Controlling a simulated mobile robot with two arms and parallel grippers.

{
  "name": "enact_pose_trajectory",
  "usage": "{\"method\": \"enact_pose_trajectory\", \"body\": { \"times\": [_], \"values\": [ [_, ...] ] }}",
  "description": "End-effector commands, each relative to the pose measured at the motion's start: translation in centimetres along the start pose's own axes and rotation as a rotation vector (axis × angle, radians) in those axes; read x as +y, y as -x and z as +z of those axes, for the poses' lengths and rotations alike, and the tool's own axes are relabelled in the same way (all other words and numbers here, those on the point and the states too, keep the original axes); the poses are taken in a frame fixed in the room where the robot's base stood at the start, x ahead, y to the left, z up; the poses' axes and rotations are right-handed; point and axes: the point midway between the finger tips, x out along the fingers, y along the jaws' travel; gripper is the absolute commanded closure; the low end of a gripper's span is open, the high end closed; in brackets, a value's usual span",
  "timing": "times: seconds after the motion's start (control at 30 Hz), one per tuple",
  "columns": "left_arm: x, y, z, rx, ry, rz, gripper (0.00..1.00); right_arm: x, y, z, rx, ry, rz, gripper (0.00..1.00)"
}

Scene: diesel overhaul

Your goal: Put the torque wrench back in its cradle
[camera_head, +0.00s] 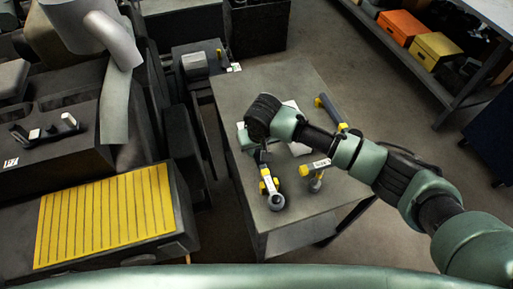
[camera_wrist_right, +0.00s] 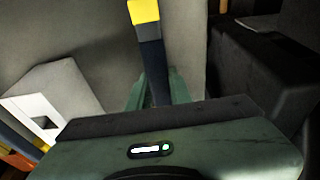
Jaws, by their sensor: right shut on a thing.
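My right gripper (camera_head: 255,148) is over the grey cart top in the head view. In the right wrist view its fingers (camera_wrist_right: 152,92) are shut on the dark handle of the torque wrench (camera_wrist_right: 150,45), which has a yellow end. In the head view the wrench (camera_head: 270,186) runs from the gripper toward the cart's near edge, with yellow parts, a pale label and a round grey head. Yellow-tipped grey supports with a label, apparently the cradle (camera_head: 315,184), stand to its right, partly hidden by my arm. I cannot tell whether the wrench touches the cart. My left gripper is out of view.
The cart (camera_head: 240,95) has clear top at its far end. A machine with a yellow slatted panel (camera_head: 105,215) stands left. Orange (camera_head: 400,27) and yellow (camera_head: 436,50) boxes sit on a shelf at far right. A white block (camera_wrist_right: 55,95) shows in the wrist view.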

Motion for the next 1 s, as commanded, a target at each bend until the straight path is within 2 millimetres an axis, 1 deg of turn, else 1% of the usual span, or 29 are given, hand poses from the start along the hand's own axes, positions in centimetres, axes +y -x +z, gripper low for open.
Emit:
{"method": "enact_pose_trajectory", "body": {
  "times": [0.07, 0.1, 0.17, 0.2, 0.47, 0.57, 0.67, 0.9, 1.0],
  "values": [
    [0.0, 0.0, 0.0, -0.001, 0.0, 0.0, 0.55, 0.0, 0.0, 0.0, 0.0, 0.0, -0.001, 1.0],
    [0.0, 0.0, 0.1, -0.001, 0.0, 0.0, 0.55, 0.0, 0.0, 0.0, 0.0, 0.0, -0.001, 0.75],
    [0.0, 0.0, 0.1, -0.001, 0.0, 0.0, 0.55, 0.0, 0.0, 0.0, 0.0, 0.0, 0.0, 0.58],
    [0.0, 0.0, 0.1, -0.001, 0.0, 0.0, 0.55, 0.0, 0.0, 0.0, -0.001, 0.0, 0.0, 0.55],
    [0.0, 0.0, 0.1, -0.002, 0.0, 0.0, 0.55, 0.0, -0.2, 0.2, -0.004, 0.0, 0.001, 0.55],
    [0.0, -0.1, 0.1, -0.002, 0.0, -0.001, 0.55, 0.0, 0.2, 0.1, -0.002, 0.0, 0.001, 0.55],
    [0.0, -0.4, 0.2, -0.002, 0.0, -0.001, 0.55, 0.0, 1.4, 0.0, 0.0, 0.0, -0.001, 0.55],
    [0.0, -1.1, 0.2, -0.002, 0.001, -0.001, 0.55, 0.0, 5.6, 0.0, 0.001, 0.001, -0.001, 0.55],
    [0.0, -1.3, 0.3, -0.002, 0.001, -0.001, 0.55, 0.0, 6.8, 0.0, 0.001, 0.001, 0.0, 0.55]
  ]
}}
